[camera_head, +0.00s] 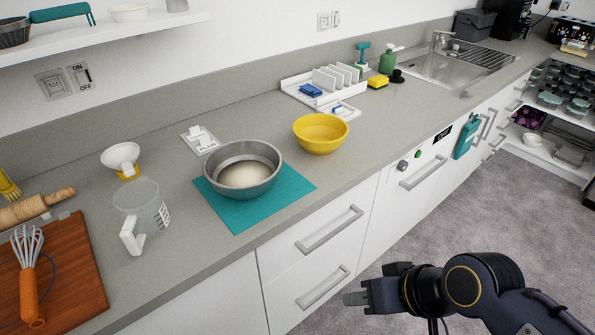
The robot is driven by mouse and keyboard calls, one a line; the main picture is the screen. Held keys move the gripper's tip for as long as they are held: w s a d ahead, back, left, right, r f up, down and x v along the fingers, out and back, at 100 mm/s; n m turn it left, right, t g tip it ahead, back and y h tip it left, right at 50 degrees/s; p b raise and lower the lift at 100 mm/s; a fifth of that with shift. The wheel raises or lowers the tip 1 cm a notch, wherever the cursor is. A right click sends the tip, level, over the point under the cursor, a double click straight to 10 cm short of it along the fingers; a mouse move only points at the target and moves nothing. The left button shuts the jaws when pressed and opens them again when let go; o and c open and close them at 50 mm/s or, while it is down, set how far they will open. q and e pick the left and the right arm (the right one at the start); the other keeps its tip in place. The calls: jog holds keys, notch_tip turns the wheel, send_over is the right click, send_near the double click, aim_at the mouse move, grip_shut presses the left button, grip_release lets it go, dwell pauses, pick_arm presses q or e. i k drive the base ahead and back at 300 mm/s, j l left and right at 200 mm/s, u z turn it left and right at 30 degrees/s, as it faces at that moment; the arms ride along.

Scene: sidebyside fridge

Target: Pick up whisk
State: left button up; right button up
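The whisk (28,273) has an orange handle and pale grey wires. It lies on the brown wooden board (76,273) at the far left of the counter, with its wires pointing away from me and its handle toward the near edge. My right gripper (354,298) is at the lower right, in front of the drawers and far to the right of the whisk. It points left, and I cannot tell whether its fingers are apart. My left gripper is not in view.
A rolling pin (38,206) lies behind the whisk. A clear measuring jug (141,209) stands right of the board. A steel bowl (244,163) sits on a teal mat (291,186). A yellow bowl (320,138) is beyond it. Grey drawer handles (330,230) stick out below.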

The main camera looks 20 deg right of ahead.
aim_at(30, 312)
jog(key=z, duration=0.2)
jog(key=u, duration=1.55)
